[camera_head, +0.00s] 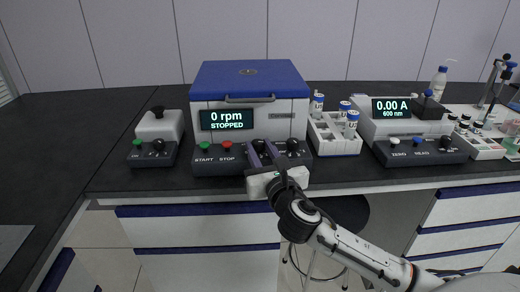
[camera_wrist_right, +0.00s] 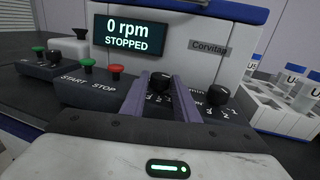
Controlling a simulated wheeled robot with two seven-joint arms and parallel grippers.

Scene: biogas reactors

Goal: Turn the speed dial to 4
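The centrifuge (camera_head: 250,82) has a blue lid, and its display (camera_head: 226,119) reads 0 rpm STOPPED. Two black dials sit on its front panel, right of the green and red buttons. The left dial (camera_wrist_right: 162,83), with a numbered scale, appears to be the speed dial; its exact setting is too small to read. My right gripper (camera_head: 264,148) is in front of the panel at this dial. In the wrist view its purple-padded fingers (camera_wrist_right: 164,90) are open, one on each side of the dial; contact cannot be told. The right dial (camera_wrist_right: 217,95) is outside the fingers. My left gripper is not in view.
Green START (camera_head: 205,146) and red STOP (camera_head: 226,145) buttons lie left of the dials. A white tube rack (camera_head: 335,143) stands close on the right, with a photometer (camera_head: 391,129) beyond it. A small device (camera_head: 158,127) stands left. The counter's far left is clear.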

